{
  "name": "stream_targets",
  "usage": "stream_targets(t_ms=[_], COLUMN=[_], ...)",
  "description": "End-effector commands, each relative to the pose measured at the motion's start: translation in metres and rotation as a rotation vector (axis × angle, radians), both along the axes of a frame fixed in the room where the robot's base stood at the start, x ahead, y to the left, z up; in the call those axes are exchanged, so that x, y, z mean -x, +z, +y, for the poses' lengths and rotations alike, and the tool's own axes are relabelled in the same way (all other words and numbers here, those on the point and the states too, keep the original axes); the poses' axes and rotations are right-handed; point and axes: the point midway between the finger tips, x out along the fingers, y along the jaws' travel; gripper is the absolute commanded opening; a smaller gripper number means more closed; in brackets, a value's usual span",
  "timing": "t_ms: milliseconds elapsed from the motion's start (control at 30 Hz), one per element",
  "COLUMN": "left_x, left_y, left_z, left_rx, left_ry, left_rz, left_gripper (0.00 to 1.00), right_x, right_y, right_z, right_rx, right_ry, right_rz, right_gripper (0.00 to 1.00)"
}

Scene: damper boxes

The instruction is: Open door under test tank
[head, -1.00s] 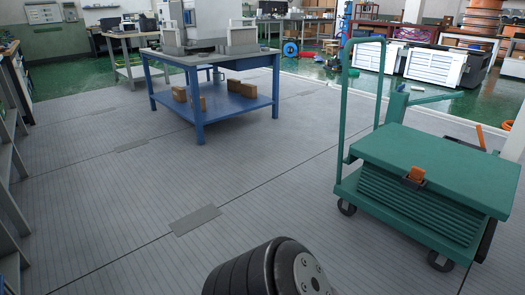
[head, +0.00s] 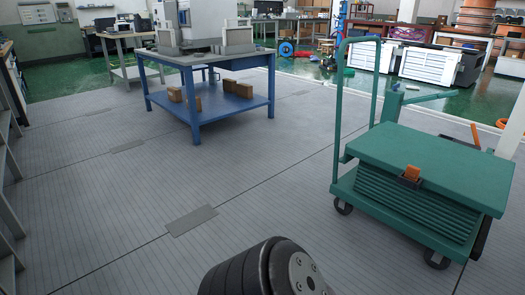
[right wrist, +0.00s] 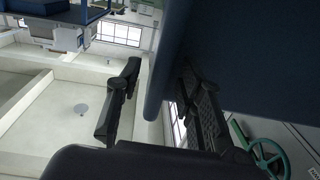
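I cannot make out a test tank or a door under it for certain in either view. My right gripper (right wrist: 160,76) shows in the right wrist view with its two dark fingers well apart. A large dark blue panel (right wrist: 225,45) fills the upper right there, and its rounded edge comes down between the fingers. I cannot tell whether the fingers touch it. My left gripper is not in view. In the head view, only a dark, round part of my own arm shows at the bottom.
A blue workbench (head: 215,62) with a grey machine (head: 190,18) on top and several small brown boxes on its shelf stands ahead. A green lift cart (head: 420,165) with an upright handle stands at the right. The grey floor between is clear. A green wheel (right wrist: 265,156) shows at lower right.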

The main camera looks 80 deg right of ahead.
Motion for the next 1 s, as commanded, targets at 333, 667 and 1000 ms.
stream_targets(t_ms=[333,667,1000], left_x=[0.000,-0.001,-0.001], left_y=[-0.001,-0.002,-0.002], left_z=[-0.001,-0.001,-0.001], left_rx=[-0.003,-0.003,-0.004], left_ry=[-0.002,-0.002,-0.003], left_rz=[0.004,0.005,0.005], left_gripper=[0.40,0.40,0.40], right_x=[0.044,0.053,0.053], right_y=[-0.001,0.000,0.000], right_z=[0.035,0.042,0.042], right_rx=[-0.001,0.000,0.000], right_ry=[-0.002,-0.001,-0.001], right_rz=[0.003,0.000,0.000], right_gripper=[0.35,0.35,0.35])
